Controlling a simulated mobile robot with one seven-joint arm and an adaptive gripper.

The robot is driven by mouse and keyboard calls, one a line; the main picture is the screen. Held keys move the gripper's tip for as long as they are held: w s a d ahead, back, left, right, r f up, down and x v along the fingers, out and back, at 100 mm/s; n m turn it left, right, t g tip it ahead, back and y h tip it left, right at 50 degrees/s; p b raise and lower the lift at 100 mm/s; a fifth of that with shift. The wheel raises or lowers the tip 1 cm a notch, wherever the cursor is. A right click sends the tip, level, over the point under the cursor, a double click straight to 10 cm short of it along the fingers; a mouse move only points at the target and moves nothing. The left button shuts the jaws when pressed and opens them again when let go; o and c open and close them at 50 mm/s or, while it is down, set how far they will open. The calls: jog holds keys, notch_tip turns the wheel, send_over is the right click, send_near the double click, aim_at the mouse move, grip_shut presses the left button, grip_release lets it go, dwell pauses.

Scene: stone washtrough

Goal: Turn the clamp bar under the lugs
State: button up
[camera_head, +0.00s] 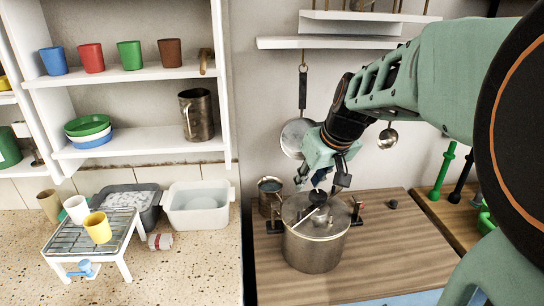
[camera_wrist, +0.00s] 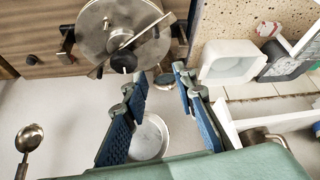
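A steel pot (camera_head: 314,248) with a round lid (camera_head: 330,218) stands on a wooden counter. The lid (camera_wrist: 105,22) also shows in the wrist view. A thin clamp bar (camera_head: 305,216) with a black knob lies diagonally across the lid; the bar (camera_wrist: 140,37) and knob (camera_wrist: 123,62) also show in the wrist view. Dark lug-like fittings (camera_wrist: 67,42) flank the pot at left and right. The bar looks angled away from them. My gripper (camera_head: 326,180) is above the lid beside the knob, its fingers (camera_wrist: 160,75) apart with nothing between them. Contact cannot be told.
A metal mug (camera_head: 270,195) stands close behind the pot at left. A pan (camera_head: 294,138) and a ladle (camera_head: 388,137) hang on the wall behind. A white basin (camera_head: 199,222) and a rack (camera_head: 75,240) with cups stand left. The wooden counter (camera_head: 400,250) is mostly clear at right.

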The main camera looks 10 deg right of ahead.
aim_at(299, 212)
jog(key=shift+g, duration=0.6)
jog(key=x, duration=0.3)
jog(key=s+x, duration=0.1)
jog(key=x, duration=0.7)
jog(key=shift+s+d+f, duration=0.25)
jog(key=shift+f, duration=0.35)
grip_shut()
